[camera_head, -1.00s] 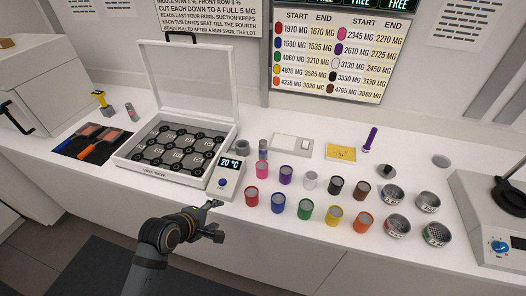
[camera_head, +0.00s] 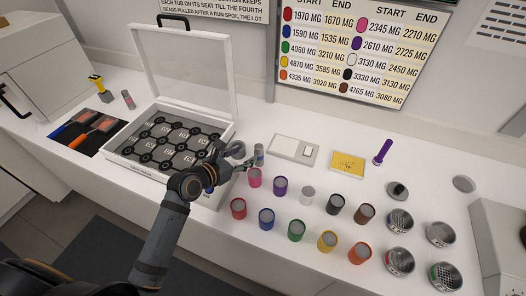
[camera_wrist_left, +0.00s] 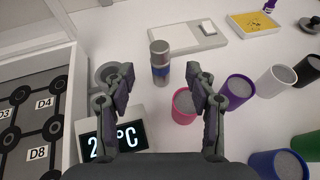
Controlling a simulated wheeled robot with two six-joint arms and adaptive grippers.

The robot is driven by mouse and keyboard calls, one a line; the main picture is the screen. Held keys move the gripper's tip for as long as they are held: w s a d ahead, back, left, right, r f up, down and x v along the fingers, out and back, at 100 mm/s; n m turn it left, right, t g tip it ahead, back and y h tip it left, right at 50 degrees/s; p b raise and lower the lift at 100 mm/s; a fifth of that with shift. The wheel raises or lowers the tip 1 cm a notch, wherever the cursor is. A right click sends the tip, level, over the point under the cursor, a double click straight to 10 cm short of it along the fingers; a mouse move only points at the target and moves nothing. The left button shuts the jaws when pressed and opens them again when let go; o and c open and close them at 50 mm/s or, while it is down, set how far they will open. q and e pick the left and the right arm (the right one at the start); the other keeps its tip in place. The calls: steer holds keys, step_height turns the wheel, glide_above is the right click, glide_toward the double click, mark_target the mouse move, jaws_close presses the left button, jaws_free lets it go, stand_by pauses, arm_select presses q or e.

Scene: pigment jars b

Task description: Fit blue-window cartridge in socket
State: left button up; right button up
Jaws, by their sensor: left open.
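The blue-window cartridge (camera_head: 258,155) is a small grey cylinder with a blue band, standing upright on the counter. In the left wrist view the cartridge (camera_wrist_left: 160,64) is ahead of the gap between my fingers. My left gripper (camera_wrist_left: 159,84) is open and empty, its fingers spread either side of that line. In the head view the left gripper (camera_head: 232,163) is just left of the cartridge, over the temperature display unit. A grey ring-shaped holder (camera_wrist_left: 111,73) is just left of the cartridge, partly behind the left finger. I cannot tell whether it is the socket.
A pink jar (camera_wrist_left: 184,106) stands close in front of the cartridge, with several other coloured jars to the right. The open-lidded case (camera_head: 117,151) is at left. A white switch panel (camera_head: 293,151) lies behind. The temperature display (camera_wrist_left: 115,139) is below the gripper.

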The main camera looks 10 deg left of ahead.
mark_target(256, 149)
arm_select(q)
steer(key=x, duration=0.3)
steer(key=shift+w+d+f, duration=0.15)
steer(key=shift+w+d, duration=0.1)
steer(key=shift+w, duration=0.05)
steer(key=p+x, duration=0.1)
steer(key=x, duration=0.2)
steer(key=shift+a, duration=0.1)
steer(key=x, duration=0.3)
steer(key=shift+f, duration=0.2)
steer(key=shift+s+r, duration=0.1)
steer(key=shift+s, duration=0.1)
steer(key=c, duration=0.4)
steer(key=shift+w, duration=0.1)
jaws_close()
arm_select(e)
steer(key=shift+s+a+r, duration=0.2)
steer(key=shift+s+a, duration=0.15)
steer(key=shift+s, duration=0.3)
steer(key=shift+s+a+r, duration=0.15)
steer(key=shift+s+a, duration=0.2)
steer(key=shift+s, duration=0.25)
